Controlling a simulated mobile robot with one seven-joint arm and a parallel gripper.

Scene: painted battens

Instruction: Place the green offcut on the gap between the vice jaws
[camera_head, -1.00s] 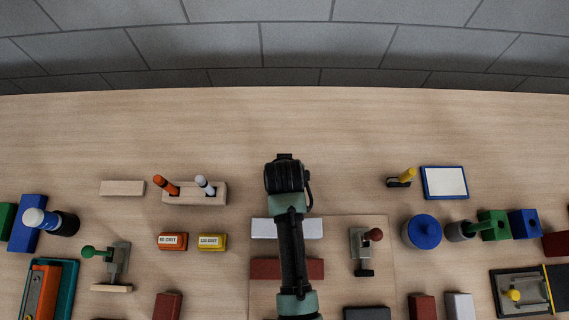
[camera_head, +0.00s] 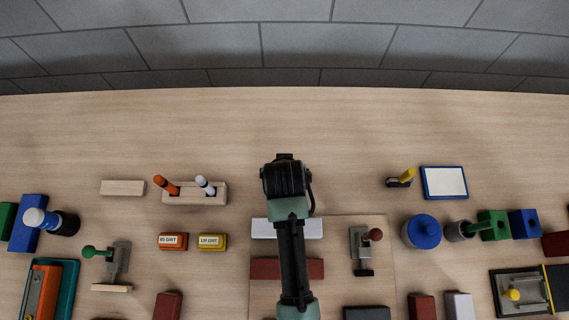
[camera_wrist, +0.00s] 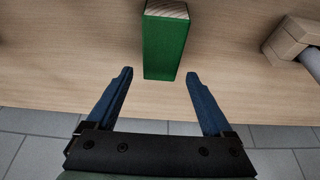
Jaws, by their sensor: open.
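The green offcut (camera_wrist: 165,45) is a painted block with a bare wood end, lying on the table near its front edge in the wrist view. My gripper (camera_wrist: 158,75) is open, with its blue fingers spread to either side of the offcut's near end; the fingers look apart from it. In the head view my arm shows in the middle, but the fingertips are hidden or out of frame, and I cannot pick out this offcut there. At the upper right of the wrist view is a pale wooden piece with a grey cylinder (camera_wrist: 295,40); I cannot tell whether it is the vice.
Other green blocks (camera_head: 494,225) and blue blocks (camera_head: 524,223) stand at the right. A blue round lidded pot (camera_head: 422,232), toggle clamps (camera_head: 362,250) and red battens (camera_head: 262,268) lie around my arm. The back of the table (camera_head: 280,120) is clear.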

